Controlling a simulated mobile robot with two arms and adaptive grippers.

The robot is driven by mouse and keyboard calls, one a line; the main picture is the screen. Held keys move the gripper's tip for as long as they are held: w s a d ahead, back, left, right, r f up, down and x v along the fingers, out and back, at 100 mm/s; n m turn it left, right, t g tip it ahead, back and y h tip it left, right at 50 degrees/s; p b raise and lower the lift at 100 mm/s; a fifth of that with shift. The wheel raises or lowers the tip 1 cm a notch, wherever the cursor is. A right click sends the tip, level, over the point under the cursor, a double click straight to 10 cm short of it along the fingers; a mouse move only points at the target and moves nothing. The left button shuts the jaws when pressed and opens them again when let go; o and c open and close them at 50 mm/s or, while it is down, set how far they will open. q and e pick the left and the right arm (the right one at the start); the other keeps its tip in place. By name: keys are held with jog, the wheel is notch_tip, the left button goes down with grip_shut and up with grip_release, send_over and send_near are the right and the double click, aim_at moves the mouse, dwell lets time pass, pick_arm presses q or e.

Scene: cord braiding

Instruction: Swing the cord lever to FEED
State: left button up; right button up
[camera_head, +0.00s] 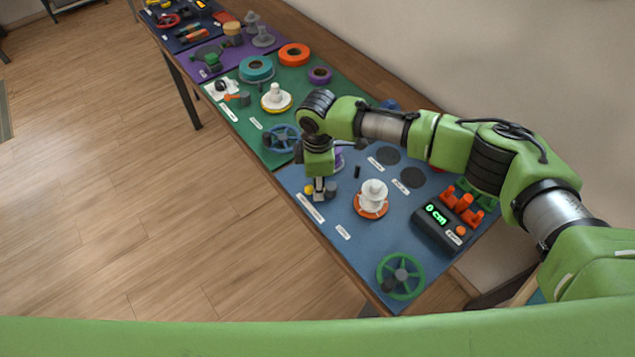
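My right gripper (319,190), on the arm that comes in from the right, points down at the front edge of the blue mat (375,255). A small yellow knob (308,189) and a grey part beside it show right at its fingertips. They may belong to the cord lever, but the gripper hides most of this spot. I cannot tell whether the fingers touch it or are closed, or read the label (310,208) in front. A black counter box (438,222) at the right reads 0 cm. My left gripper is not in view.
A white spool on an orange base (372,197) stands right of the gripper. A green handwheel (400,276) is at the near end, a blue handwheel (282,139) on the green mat. Tape rolls (256,68) and other fittings lie farther back. Open floor (130,200) is left.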

jog(key=shift+c, duration=0.7)
grip_shut()
jog(key=shift+s+r+n, duration=0.1)
jog(key=shift+s+n, duration=0.05)
jog(key=shift+n, duration=0.15)
jog(key=n, duration=0.1)
jog(key=s+n+p, duration=0.1)
jog(key=n, duration=0.1)
jog(key=shift+n, duration=0.3)
jog(key=n, duration=0.3)
jog(key=s+n+p, duration=0.1)
jog(key=shift+s+d+n, duration=0.1)
jog(key=shift+d+n, duration=0.2)
jog(key=shift+d, duration=0.1)
jog(key=shift+s+d+n, duration=0.15)
jog(key=shift+d+n, duration=0.1)
jog(key=shift+n, duration=0.75)
jog(key=shift+s+d+n, duration=0.15)
jog(key=shift+d+n, duration=0.1)
jog(key=shift+n, duration=0.75)
